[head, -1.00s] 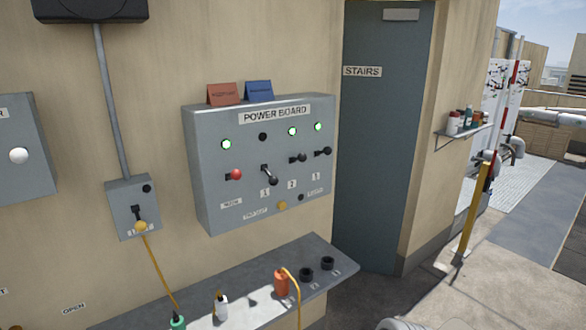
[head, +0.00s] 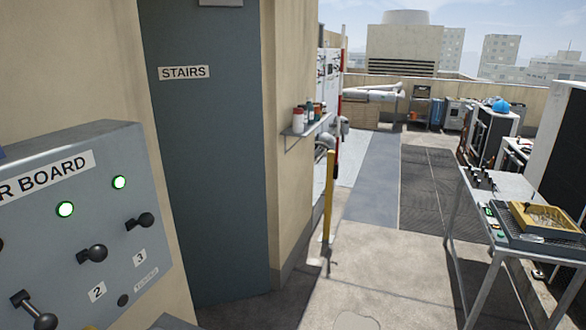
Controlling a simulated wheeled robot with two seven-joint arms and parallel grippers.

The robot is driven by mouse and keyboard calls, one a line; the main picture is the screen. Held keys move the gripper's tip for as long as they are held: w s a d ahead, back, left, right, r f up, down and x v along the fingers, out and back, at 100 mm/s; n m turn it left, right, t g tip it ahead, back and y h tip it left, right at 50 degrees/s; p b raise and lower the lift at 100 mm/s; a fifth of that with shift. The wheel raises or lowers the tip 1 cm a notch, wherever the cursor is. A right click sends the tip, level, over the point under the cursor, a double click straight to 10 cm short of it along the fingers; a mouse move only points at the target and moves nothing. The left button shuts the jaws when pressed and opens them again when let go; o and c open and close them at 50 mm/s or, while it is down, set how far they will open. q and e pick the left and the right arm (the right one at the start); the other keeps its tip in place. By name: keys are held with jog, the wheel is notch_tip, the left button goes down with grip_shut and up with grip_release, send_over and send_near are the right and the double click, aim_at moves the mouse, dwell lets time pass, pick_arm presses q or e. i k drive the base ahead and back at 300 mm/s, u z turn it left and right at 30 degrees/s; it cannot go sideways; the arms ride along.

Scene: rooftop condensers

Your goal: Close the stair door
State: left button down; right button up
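The stair door (head: 206,150) is a tall blue-grey panel in the left half of the head view, with a white STAIRS label (head: 184,72) on it. It stands in the beige wall, between the power board and the wall's corner. I cannot tell for certain whether it is fully shut. No handle shows on the visible part of its face. Neither of my grippers can be made out; only a pale rounded shape shows at the bottom edge.
The grey power board (head: 75,215) juts out at the left, close to the door. A small shelf (head: 307,124) with bottles and a yellow post (head: 329,195) stand right of the door. A metal table (head: 500,200) with trays is at the right. Concrete floor between is clear.

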aim_at(203, 60)
jog(key=z, duration=0.25)
jog(key=i, duration=2.05)
jog(key=u, duration=1.2)
jog(key=i, duration=1.25)
jog(key=u, duration=0.95)
